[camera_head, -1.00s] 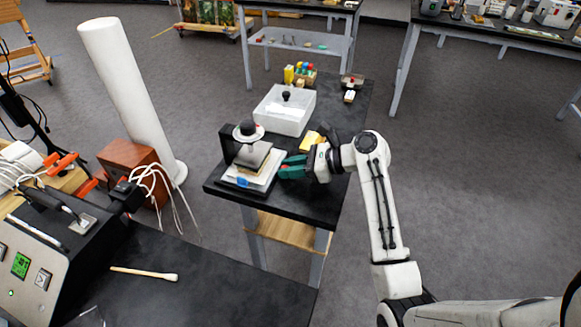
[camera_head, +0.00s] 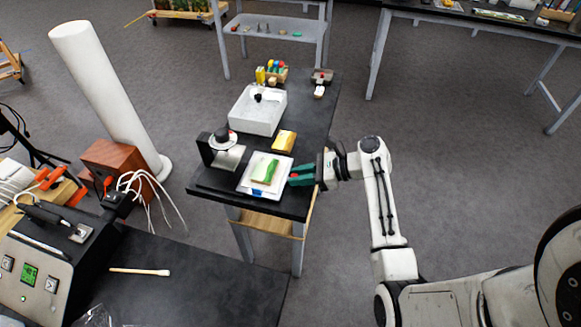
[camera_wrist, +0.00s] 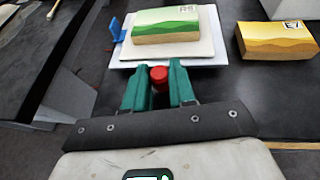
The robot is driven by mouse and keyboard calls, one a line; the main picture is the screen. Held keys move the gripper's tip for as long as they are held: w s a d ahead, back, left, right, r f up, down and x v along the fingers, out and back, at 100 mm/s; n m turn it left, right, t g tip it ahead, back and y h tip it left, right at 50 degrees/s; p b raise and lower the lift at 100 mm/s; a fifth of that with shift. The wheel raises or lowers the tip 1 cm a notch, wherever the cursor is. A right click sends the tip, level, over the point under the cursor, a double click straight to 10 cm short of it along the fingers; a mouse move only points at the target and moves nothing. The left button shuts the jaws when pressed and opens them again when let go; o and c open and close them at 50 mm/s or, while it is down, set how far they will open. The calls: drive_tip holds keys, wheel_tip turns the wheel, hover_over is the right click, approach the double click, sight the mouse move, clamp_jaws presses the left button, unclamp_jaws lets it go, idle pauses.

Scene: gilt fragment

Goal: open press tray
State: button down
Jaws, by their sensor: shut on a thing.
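The press (camera_head: 208,148), black and white with a dark knob on top, stands near the left edge of the dark table. Its white tray (camera_head: 250,188) is out to the right of the press head, carrying a green-topped block (camera_head: 265,169) on a pale plate. In the wrist view the tray (camera_wrist: 214,61) and the block (camera_wrist: 165,24) lie just ahead of my fingers. My gripper (camera_head: 294,175), with green fingers, is at the tray's right side. The wrist view shows my gripper (camera_wrist: 157,88) shut on the red knob (camera_wrist: 158,74) at the tray's near edge.
A yellow block (camera_head: 284,140) lies beside the tray, and also shows in the wrist view (camera_wrist: 272,42). A white box (camera_head: 257,122) with a dark knob stands farther back. A tall white cylinder (camera_head: 105,95) stands left of the table. Open floor lies to the right.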

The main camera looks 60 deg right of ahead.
drive_tip(key=c, duration=0.9)
unclamp_jaws()
drive_tip(key=v, duration=1)
drive_tip(key=shift+s+d+r+b, duration=0.1)
drive_tip(key=shift+s+d+b, duration=0.2)
drive_tip(key=shift+b, duration=0.1)
